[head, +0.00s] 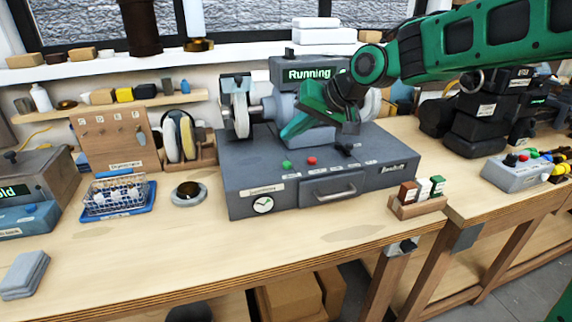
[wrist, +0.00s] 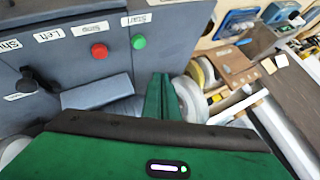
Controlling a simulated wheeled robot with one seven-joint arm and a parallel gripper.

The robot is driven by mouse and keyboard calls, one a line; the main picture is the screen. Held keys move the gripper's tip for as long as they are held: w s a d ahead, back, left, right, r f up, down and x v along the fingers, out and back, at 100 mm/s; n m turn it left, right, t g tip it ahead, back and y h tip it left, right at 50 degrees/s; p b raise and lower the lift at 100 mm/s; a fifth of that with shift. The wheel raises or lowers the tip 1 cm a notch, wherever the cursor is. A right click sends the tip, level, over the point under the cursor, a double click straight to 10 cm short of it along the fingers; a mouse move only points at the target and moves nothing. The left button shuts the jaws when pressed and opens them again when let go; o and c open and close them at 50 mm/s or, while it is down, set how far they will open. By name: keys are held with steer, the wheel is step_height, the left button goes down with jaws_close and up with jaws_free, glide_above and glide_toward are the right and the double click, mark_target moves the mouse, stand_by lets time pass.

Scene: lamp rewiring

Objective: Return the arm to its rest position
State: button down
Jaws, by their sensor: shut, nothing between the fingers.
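My green arm (head: 480,38) reaches in from the upper right in the head view. My gripper (head: 291,129) is over the grey bench grinder machine (head: 285,205), in front of its motor housing and between the two wheels. In the wrist view my gripper (wrist: 159,95) is shut with nothing held. The machine's front panel also shows in the wrist view (wrist: 65,70), with a red button (wrist: 99,51), a green button (wrist: 138,42) and a black knob (wrist: 28,82). The machine's display (head: 310,74) reads "Running". Whether the fingers touch the machine cannot be told.
The wooden bench (head: 250,240) has free room along its front. A blue tray with a wire basket (head: 118,195), a pegboard (head: 113,140) and a round dish (head: 188,193) stand left. A small block rack (head: 418,205) stands right. A black machine (head: 475,125) stands farther right.

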steer(key=s+d+f+m+g+h, duration=0.15)
steer(key=s+d, duration=0.25)
steer(key=d, duration=0.5)
steer(key=s+d+f+m+h, duration=0.1)
steer(key=s+d+f+h, duration=0.25)
steer(key=d, duration=0.55)
steer(key=s+d+f+m+h, duration=0.1)
steer(key=s+d+f, duration=0.1)
steer(key=s+d, duration=0.5)
steer(key=s+d+f+m+g, duration=0.2)
steer(key=s+d, duration=0.4)
steer(key=s, duration=0.4)
steer(key=s+d+f+m+g+h, duration=0.1)
steer(key=s+d+f+m+g, duration=0.1)
steer(key=s+d, duration=0.5)
steer(key=s+f, duration=0.1)
steer(key=s, duration=0.3)
steer(key=shift+d+f, duration=0.2)
steer(key=shift+f, duration=0.15)
steer(key=shift+w+f, duration=0.25)
steer(key=shift+w, duration=0.45)
